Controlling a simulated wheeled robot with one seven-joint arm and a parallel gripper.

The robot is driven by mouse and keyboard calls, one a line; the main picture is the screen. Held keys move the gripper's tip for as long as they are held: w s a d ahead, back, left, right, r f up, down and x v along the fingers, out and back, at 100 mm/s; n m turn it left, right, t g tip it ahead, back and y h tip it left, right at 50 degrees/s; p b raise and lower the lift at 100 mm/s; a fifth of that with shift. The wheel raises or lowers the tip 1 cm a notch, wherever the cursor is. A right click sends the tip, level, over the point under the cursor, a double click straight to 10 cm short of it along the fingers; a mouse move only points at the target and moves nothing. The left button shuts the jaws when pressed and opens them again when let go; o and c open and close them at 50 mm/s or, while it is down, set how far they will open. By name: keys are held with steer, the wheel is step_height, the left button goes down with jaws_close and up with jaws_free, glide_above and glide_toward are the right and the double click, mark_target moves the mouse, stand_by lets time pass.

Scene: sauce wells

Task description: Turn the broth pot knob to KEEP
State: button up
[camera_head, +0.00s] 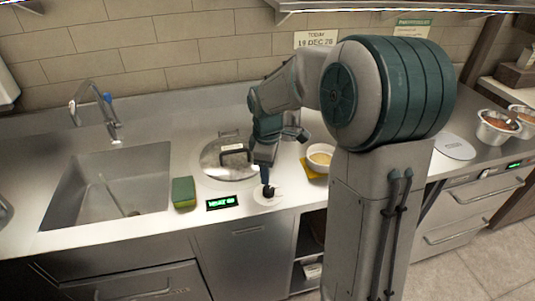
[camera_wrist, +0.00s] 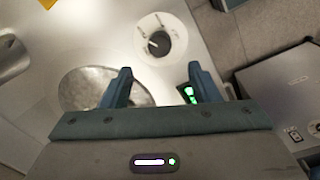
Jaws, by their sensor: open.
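The broth pot knob (camera_head: 268,191) is a small black dial on a round white plate at the counter's front edge. In the wrist view the knob (camera_wrist: 159,44) shows a pale pointer mark on its left side; the plate's lettering is too small to read. My gripper (camera_wrist: 160,70) is open and empty, with its two blue fingers apart. In the wrist view the knob appears beyond the fingertips, roughly centred between them. In the head view my gripper (camera_head: 266,174) is right at the knob; contact cannot be told. The round pot lid (camera_head: 214,165) lies behind left.
A green display (camera_head: 221,202) sits left of the knob, with a green and yellow sponge (camera_head: 183,191) beyond it. The sink (camera_head: 105,190) is farther left. A bowl (camera_head: 320,158) on a yellow cloth stands right of my gripper.

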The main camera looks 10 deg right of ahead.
step_height(320, 180, up, 5)
steer(key=shift+s+a+r, duration=0.1)
steer(key=shift+s+r, duration=0.05)
stand_by(0.5)
steer(key=s+m+t, duration=0.2)
steer(key=s+m, duration=1)
steer(key=s, duration=0.9)
steer(key=shift+d+r+m, duration=0.2)
steer(key=shift+r+m, duration=0.1)
steer(key=shift+r, duration=0.1)
